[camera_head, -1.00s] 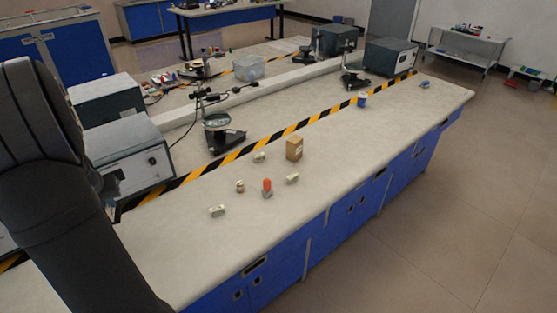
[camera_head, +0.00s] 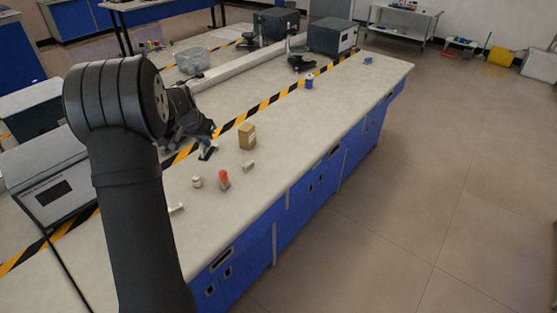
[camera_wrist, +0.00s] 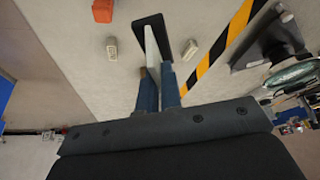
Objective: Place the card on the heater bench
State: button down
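My gripper (camera_wrist: 158,85) points down over the bench in the wrist view, its two blue-grey fingers close together. A thin pale strip with a flat black part, apparently the card (camera_wrist: 151,46), runs out from between the fingertips. Part of the black may be shadow. In the head view my gripper (camera_head: 208,131) is above the bench top, left of the brown box, with a small black and white shape, apparently the card (camera_head: 207,153), below it. No surface is clearly marked as the heater bench; a grey box-shaped instrument (camera_head: 50,180) with a dark display stands at the left.
A brown box (camera_head: 247,137), an orange-topped piece (camera_head: 223,178) and several small pale pieces stand near the gripper. Yellow-black tape (camera_head: 262,106) runs along the bench. The bench top right of the brown box is mostly clear. A stand with a round dish (camera_wrist: 293,75) is nearby.

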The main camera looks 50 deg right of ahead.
jog(key=s+d+m+g, duration=0.2)
jog(key=s+d+m, duration=0.4)
jog(key=s+d, duration=1.8)
jog(key=shift+s+f, duration=0.2)
jog(key=shift+s, duration=0.05)
jog(key=w+f, duration=0.2)
jog(key=w, duration=0.2)
jog(key=w+f, duration=0.2)
jog(key=w, duration=0.2)
jog(key=w+f, duration=0.3)
jog(key=w, duration=0.1)
jog(key=shift+d+f, duration=0.1)
notch_tip(320, 180, down, 2)
jog(key=shift+s+f, duration=0.15)
jog(key=shift+f, duration=0.55)
jog(key=shift+f, duration=0.15)
